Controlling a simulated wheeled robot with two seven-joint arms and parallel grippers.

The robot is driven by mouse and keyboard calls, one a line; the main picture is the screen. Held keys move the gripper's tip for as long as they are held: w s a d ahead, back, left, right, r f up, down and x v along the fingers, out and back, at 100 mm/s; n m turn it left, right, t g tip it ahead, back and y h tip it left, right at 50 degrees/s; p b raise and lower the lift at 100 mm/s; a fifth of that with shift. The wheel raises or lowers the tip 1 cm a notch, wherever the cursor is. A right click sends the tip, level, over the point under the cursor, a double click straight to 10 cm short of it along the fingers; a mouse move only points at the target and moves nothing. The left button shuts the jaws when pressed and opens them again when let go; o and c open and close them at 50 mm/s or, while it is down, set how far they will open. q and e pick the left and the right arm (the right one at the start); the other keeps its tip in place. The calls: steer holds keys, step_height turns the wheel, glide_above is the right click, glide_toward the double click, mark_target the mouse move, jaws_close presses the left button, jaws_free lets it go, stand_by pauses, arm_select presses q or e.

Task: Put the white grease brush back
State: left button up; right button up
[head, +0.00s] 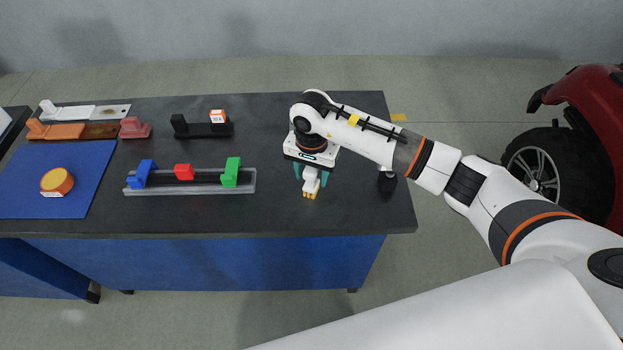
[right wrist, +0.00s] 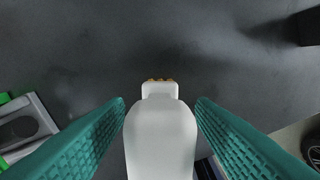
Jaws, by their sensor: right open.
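The white grease brush (head: 311,184) is near the front right part of the dark table, with yellowish bristles pointing toward the front edge. My right gripper (head: 311,175) is over it, with the teal fingers open on either side of the brush. In the right wrist view the white brush handle (right wrist: 160,140) lies between the two fingers, with a narrow gap showing at their tips; its bristles show at the far end. I cannot tell whether the brush rests on the table. My left gripper is not in view.
A grey tray (head: 205,190) with blue, red and green blocks is left of the gripper. A black holder (head: 190,130) stands behind it. White and brown plates (head: 82,114) and a blue mat (head: 95,165) with an orange tin (head: 57,182) are farther left. A black object (head: 387,183) is at right.

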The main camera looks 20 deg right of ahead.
step_height(320, 180, up, 9)
steer(key=shift+r+b, duration=0.15)
steer(key=shift+b, duration=0.7)
